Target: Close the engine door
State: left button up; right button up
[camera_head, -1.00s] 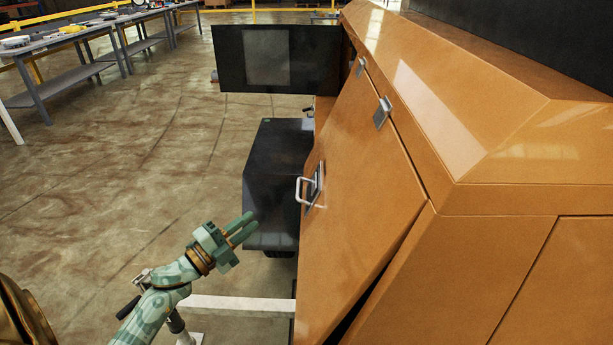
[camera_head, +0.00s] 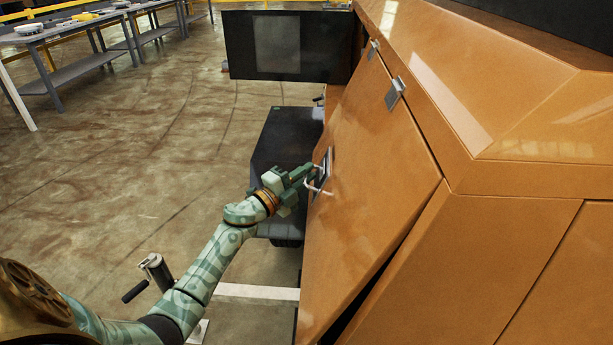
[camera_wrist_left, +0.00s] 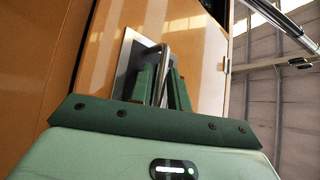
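The engine door (camera_head: 365,190) is the large orange panel on the machine's side in the head view. It stands ajar, with a dark gap along its lower right edge. Its pale handle (camera_head: 325,172) sits on a dark plate near the door's left edge. My left gripper (camera_head: 312,172) is at this handle. In the left wrist view, the handle bar (camera_wrist_left: 165,62) shows between the two green fingers of my left gripper (camera_wrist_left: 163,80). Whether they press on it cannot be told. My right gripper is not in view.
The orange machine body (camera_head: 500,220) fills the right side. A black box (camera_head: 285,145) and a black panel (camera_head: 290,45) stand left of the door. Grey workbenches (camera_head: 75,45) are at the back left. The floor on the left is open.

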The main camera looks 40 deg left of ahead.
aim_at(319, 181)
pick_arm(q)
jog(key=shift+w, duration=0.15)
